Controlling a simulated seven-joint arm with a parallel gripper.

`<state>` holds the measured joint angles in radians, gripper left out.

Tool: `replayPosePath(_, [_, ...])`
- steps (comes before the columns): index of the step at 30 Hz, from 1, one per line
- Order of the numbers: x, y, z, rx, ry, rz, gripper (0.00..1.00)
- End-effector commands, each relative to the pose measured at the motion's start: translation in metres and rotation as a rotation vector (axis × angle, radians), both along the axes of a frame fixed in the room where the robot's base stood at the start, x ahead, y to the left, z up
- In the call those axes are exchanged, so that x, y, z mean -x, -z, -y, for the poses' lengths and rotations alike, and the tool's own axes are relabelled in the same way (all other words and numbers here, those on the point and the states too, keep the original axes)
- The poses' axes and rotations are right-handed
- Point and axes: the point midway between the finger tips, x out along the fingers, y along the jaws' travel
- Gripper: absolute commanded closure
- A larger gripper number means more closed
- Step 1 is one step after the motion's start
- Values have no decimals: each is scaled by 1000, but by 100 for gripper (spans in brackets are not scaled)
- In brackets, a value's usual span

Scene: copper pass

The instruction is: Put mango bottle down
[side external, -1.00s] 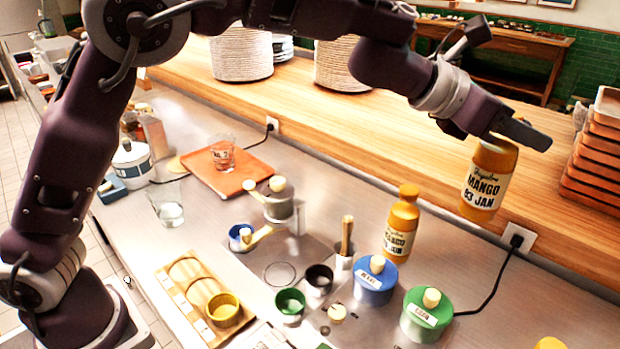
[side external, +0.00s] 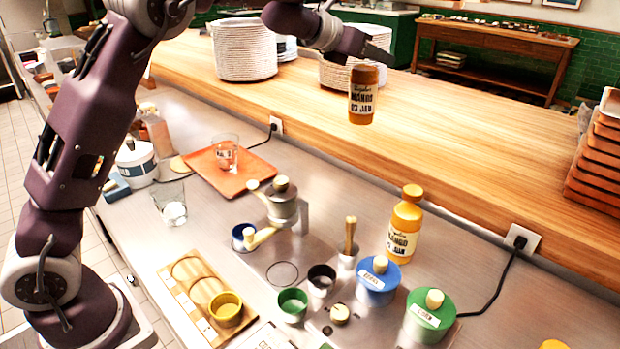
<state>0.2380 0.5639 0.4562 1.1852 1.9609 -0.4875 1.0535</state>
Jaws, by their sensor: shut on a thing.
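The mango bottle (side external: 362,95) is orange with a brown cap and a white label reading MANGO and JAN. It is upright, its base against the wooden counter in the side view; I cannot tell whether it touches the wood. My gripper (side external: 362,50) is at the bottle's top, shut on it, with its fingers partly blended into the plates behind. A second, similar yellow-orange bottle (side external: 403,228) stands upright on the steel worktop below, its label also reading MANGO.
Plate stacks (side external: 244,50) stand on the wooden counter (side external: 460,130) behind and left of the bottle. The counter to its right is clear up to stacked trays (side external: 592,165). Blue (side external: 377,280) and green (side external: 430,315) lidded pots stand on the steel worktop.

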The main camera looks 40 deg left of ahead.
Motion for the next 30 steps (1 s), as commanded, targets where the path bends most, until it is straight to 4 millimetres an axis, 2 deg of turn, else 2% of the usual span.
replayPosePath(1, [0, -1, -24, 1, -37, 2, 100])
replayPosePath(3, [0, -1, -53, 0, -83, 2, 100])
replayPosePath(6, [3, -1, -86, 1, -135, 1, 100])
replayPosePath(9, [6, -1, -112, 1, -175, 1, 100])
replayPosePath(16, [14, -1, -157, 0, -246, 1, 100])
replayPosePath(30, [14, 91, -153, 6, -242, -6, 100])
